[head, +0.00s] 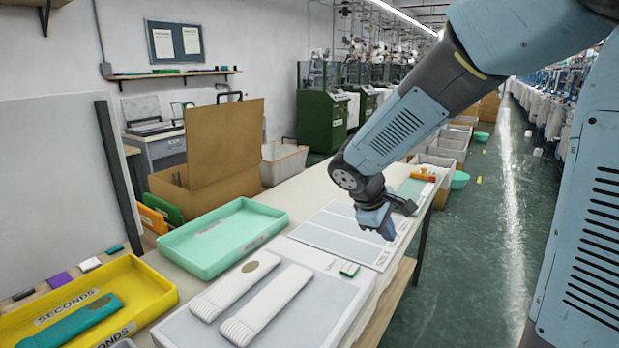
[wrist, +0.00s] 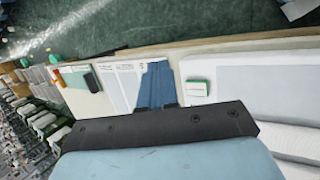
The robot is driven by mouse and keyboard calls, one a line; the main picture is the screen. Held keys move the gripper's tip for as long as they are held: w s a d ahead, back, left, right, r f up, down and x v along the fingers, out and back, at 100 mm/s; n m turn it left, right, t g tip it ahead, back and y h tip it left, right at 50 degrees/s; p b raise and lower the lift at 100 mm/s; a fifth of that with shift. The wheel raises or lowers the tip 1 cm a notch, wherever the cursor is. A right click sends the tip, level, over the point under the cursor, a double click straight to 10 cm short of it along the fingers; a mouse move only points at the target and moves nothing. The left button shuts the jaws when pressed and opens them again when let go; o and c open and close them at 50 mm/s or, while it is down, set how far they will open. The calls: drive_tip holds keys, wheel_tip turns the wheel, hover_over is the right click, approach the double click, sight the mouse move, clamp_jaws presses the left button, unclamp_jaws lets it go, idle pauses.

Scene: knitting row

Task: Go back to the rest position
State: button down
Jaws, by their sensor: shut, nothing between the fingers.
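My gripper (head: 388,232) hangs from my arm over the right side of the long table, above a pale sheet with grey panels (head: 345,225). Its blue fingers are together with nothing between them; the fingers also show in the wrist view (wrist: 159,90). A small green and white block (head: 349,269) lies to the lower left of the gripper, apart from it. The block also shows in the wrist view (wrist: 196,88), to the right of the fingers.
Two white knitted pieces (head: 265,304) lie on a grey-topped board (head: 325,305). A mint tray (head: 222,240) stands to its left. A yellow tray (head: 155,290) marked SECONDS holds a teal piece (head: 75,318). A cardboard box (head: 225,145) stands behind. The green floor (head: 470,250) at right is mostly clear.

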drive_tip(key=s+d+r+m+t+y, duration=0.1)
drive_tip(key=s+d+r+m+y, duration=0.1)
drive_tip(key=s+r+m, duration=0.3)
drive_tip(key=s+d+r+m+t+y, duration=0.1)
drive_tip(key=s+d+r+m+y, duration=0.2)
drive_tip(key=s, duration=1)
wheel_tip(320, 180, up, 3)
drive_tip(key=shift+s+d+r+m+t, duration=0.1)
drive_tip(key=shift+s+d+m+t, duration=0.2)
drive_tip(key=shift+m, duration=0.7)
